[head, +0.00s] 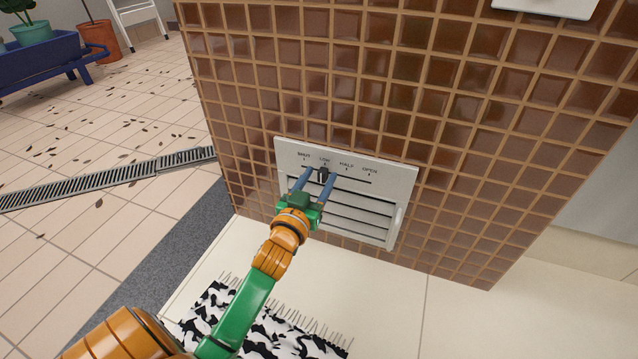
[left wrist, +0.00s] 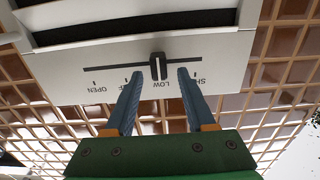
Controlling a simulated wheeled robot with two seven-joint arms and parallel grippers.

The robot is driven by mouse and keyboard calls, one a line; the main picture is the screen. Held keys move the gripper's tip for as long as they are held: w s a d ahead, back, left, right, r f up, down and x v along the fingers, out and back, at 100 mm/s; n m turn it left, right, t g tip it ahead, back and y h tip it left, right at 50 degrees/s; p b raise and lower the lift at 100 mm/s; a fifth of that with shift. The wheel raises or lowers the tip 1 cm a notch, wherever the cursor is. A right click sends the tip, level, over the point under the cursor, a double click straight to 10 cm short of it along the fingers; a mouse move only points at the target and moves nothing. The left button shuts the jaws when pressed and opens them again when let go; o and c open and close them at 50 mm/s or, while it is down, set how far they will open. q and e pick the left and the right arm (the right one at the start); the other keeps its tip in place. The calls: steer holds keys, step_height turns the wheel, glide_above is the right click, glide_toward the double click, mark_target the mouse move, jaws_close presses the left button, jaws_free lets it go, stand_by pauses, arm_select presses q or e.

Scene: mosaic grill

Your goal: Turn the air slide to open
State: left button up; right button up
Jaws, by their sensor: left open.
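The air slide is a white vent plate (head: 405,180) on the brown tiled wall, marked SHUT, LOW, HALF and OPEN above a thin slot. Its small dark slider knob (head: 323,175) stands at the LOW mark. The knob also shows in the left wrist view (left wrist: 158,66), where the plate appears upside down. My left gripper (head: 319,181) is open, with one blue finger on each side of the knob. In the left wrist view the fingers (left wrist: 159,85) show gaps to the knob. My right gripper is not in view.
Louvres (head: 350,208) lie below the slot. A black-and-white fringed mat (head: 270,335) lies on the pale floor below. A drain grate (head: 110,183) and a blue planter cart (head: 45,60) are off to the left. The slot right of the knob is clear.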

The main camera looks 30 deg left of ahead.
arm_select(q)
jaws_close()
stand_by(1.4)
